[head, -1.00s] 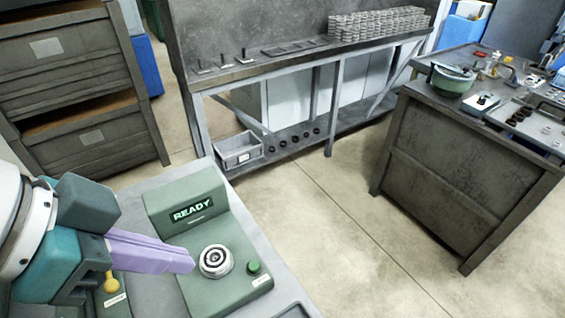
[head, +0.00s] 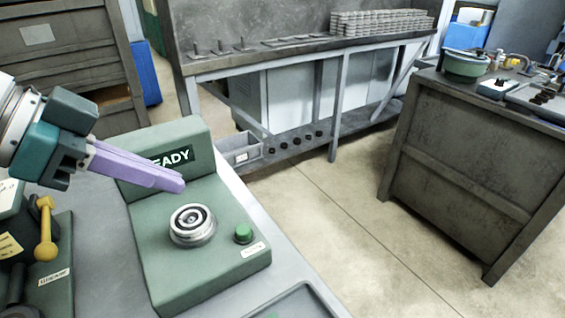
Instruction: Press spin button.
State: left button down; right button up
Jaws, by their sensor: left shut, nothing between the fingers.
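The green machine (head: 190,268) stands on the grey bench at the lower left, with a display reading "READY", its first letter covered by my gripper. A round metal spindle (head: 192,224) with a dark ring-shaped centre sits on its top. A small green button (head: 243,232) is right of the spindle, above a white label too small to read. My left gripper (head: 180,186) comes in from the left, its lilac fingers shut and empty. Its tips appear above and behind the spindle, left of the button and apart from it. My right gripper is not in view.
A second green device with a yellow-knobbed lever (head: 45,235) stands at the left. A dark tray (head: 300,303) lies at the front edge. A long workbench (head: 290,55) with stacked rings is behind, and another dark bench (head: 460,165) is at the right.

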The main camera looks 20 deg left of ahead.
pick_arm(q)
send_over(250, 225)
jog(key=s+a, duration=0.2)
jog(key=f, duration=0.7)
jog(key=shift+d+f+b, duration=0.25)
jog(key=shift+b, duration=0.15)
notch_tip(250, 225, down, 3)
jog(key=shift+s+a+r, duration=0.15)
jog(key=shift+r, duration=0.05)
jog(key=shift+f, duration=0.5)
